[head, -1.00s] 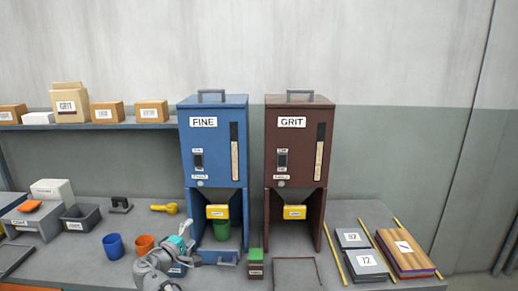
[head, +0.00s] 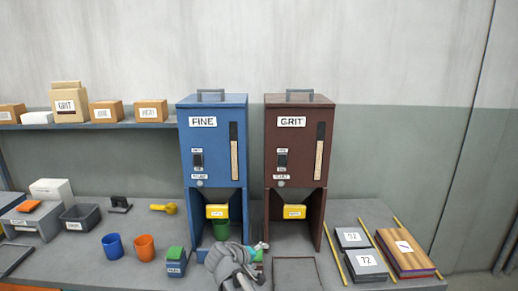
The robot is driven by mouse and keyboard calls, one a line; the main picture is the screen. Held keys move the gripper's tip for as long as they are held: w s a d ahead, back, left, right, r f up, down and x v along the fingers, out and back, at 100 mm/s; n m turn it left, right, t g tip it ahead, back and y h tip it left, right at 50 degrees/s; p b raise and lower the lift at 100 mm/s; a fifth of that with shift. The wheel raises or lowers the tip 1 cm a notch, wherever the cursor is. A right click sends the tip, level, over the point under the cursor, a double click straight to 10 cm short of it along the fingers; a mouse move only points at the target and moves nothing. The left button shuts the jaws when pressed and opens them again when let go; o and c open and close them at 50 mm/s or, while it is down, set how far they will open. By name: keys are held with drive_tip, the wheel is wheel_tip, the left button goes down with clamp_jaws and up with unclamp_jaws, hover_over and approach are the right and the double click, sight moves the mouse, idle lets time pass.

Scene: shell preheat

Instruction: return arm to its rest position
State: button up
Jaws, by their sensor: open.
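My gripper (head: 254,256) is at the bottom centre of the head view, low in front of the two dispensers. Its jaws are small in the picture, and nothing shows held between them. It overlaps the spot of the small brown box with a green top, which is mostly hidden; I cannot tell whether they touch. A small blue box with a green top (head: 175,263) stands upright on the bench, left of my gripper and apart from it.
The blue FINE dispenser (head: 212,145) has a green cup (head: 221,230) under its spout. The brown GRIT dispenser (head: 297,145) stands to its right. A blue cup (head: 114,246) and an orange cup (head: 144,248) stand left. Plates (head: 366,262) lie right.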

drive_tip(key=s+d+f+m+g+y, duration=0.1)
drive_tip(key=d, duration=0.2)
drive_tip(key=s+d+f+m+g, duration=0.1)
drive_tip(key=s+d+f+g, duration=0.1)
drive_tip(key=d, duration=0.2)
drive_tip(key=s+d+f+m+g+y, duration=0.1)
drive_tip(key=s+d+f, duration=0.1)
drive_tip(key=d, duration=0.1)
drive_tip(key=shift+d+f+m+y, duration=0.2)
drive_tip(key=shift+d+m+y, duration=0.05)
drive_tip(key=shift+m+y, duration=0.05)
drive_tip(key=s+d+f+m+g+y, duration=0.3)
drive_tip(key=s+d+y, duration=0.2)
drive_tip(key=s+d, duration=0.15)
drive_tip(key=s+f+g+b, duration=0.1)
drive_tip(key=s+f+b, duration=0.3)
drive_tip(key=f+b, duration=0.6)
wheel_tip(320, 180, up, 14)
drive_tip(key=p, duration=1.3)
drive_tip(key=shift+f+m+p, duration=0.2)
drive_tip(key=shift+m+p, duration=0.1)
drive_tip(key=shift+p, duration=0.1)
